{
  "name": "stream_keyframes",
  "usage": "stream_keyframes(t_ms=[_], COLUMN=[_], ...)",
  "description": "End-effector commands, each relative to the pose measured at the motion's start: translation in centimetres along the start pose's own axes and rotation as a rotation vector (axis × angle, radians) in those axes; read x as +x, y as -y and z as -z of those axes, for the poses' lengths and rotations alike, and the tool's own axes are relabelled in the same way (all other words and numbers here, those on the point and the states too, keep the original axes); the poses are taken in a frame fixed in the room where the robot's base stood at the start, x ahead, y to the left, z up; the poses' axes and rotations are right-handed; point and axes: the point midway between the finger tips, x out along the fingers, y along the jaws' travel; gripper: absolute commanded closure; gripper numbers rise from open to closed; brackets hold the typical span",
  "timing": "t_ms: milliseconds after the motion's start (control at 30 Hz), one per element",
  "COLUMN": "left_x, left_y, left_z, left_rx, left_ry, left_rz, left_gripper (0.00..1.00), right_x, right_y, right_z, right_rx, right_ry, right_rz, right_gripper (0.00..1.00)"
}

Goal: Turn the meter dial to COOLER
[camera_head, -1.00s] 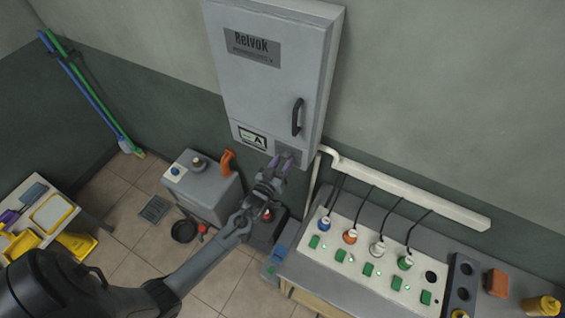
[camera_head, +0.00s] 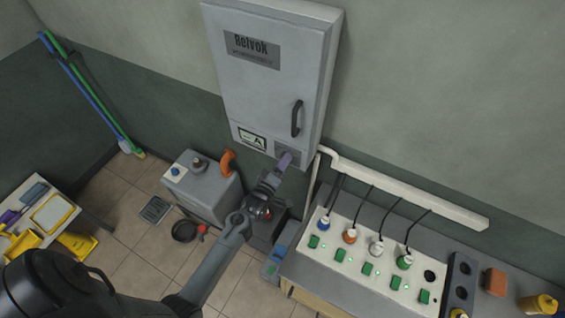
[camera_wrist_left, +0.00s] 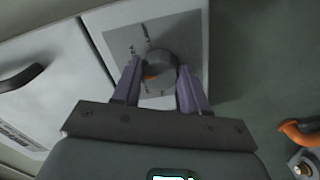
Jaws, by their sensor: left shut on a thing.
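The grey cabinet (camera_head: 268,80) on the wall has a meter (camera_head: 251,139) low on its front, with a dial plate (camera_head: 287,149) to the right of it. In the left wrist view the round grey dial knob (camera_wrist_left: 159,63) sits on the marked plate (camera_wrist_left: 122,42); an orange mark shows at its lower left. The plate's lettering is too small to read. My left gripper (camera_head: 285,160) is at the dial, its purple fingers shut on the knob from both sides, as the left wrist view (camera_wrist_left: 160,75) shows. In the head view the gripper hides the knob. My right gripper is out of view.
A black door handle (camera_head: 297,118) is above the dial. A grey machine with an orange pipe (camera_head: 227,161) stands below left. A white pipe (camera_head: 410,190) and a bench panel with cables and green switches (camera_head: 367,268) lie to the right.

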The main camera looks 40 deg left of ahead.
Motion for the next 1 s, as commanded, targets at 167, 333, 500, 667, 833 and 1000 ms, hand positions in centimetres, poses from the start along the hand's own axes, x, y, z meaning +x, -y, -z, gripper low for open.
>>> stream_keyframes(t_ms=[167, 333, 500, 667, 833, 1000], left_x=[0.02, 0.0, -0.01, -0.01, -0.01, -0.01], left_y=[-0.09, -0.06, 0.0, 0.02, 0.02, 0.02], left_z=[0.0, -0.02, 0.01, 0.0, 0.0, 0.0], left_rx=[-0.113, -0.183, -0.218, -0.228, -0.228, -0.228], left_ry=[0.0, 0.001, 0.0, 0.0, 0.0, 0.0], left_rz=[0.001, 0.001, 0.001, 0.001, 0.002, 0.002], left_gripper=[0.88, 0.88, 0.88, 0.88, 0.88, 0.53], right_x=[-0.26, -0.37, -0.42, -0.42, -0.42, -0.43], right_y=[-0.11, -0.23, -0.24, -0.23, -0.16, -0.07], right_z=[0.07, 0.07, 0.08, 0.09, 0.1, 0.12], right_rx=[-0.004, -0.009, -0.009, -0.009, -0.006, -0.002], right_ry=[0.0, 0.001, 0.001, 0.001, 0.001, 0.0], right_rz=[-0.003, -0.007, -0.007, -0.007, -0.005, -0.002], right_gripper=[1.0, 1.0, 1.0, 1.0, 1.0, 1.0])
